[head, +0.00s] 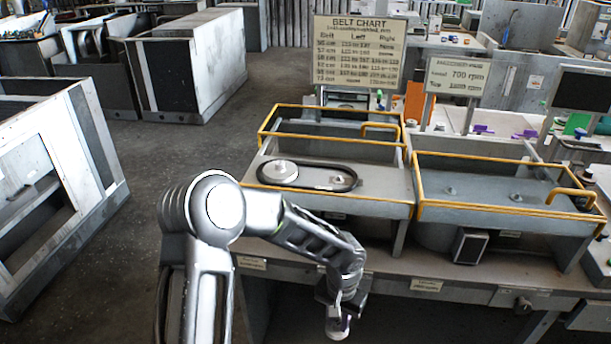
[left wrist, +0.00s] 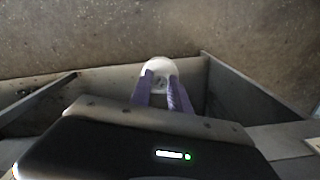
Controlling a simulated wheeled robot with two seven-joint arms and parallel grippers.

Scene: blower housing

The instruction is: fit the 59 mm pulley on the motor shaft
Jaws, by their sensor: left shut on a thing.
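My left gripper (head: 340,322) hangs low in front of the workbench, below its top edge. In the left wrist view its purple fingers (left wrist: 164,92) are shut on a white round pulley (left wrist: 158,66). Its size cannot be read. In the left housing, a large pale pulley (head: 279,170) lies at the left end of a dark belt (head: 318,187); a small metal shaft (head: 338,181) shows inside the loop's right end. In the right housing, two short shafts (head: 451,191) (head: 508,197) stand bare. No label shows which is the motor shaft. My right gripper is out of view.
Yellow rails (head: 330,109) edge both open housings. A belt chart sign (head: 359,52) and an rpm sign (head: 457,77) stand behind. A dark-faced box (head: 470,246) sits below the right housing. The workbench front (head: 450,290) carries labels. Open floor (head: 150,170) lies to the left.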

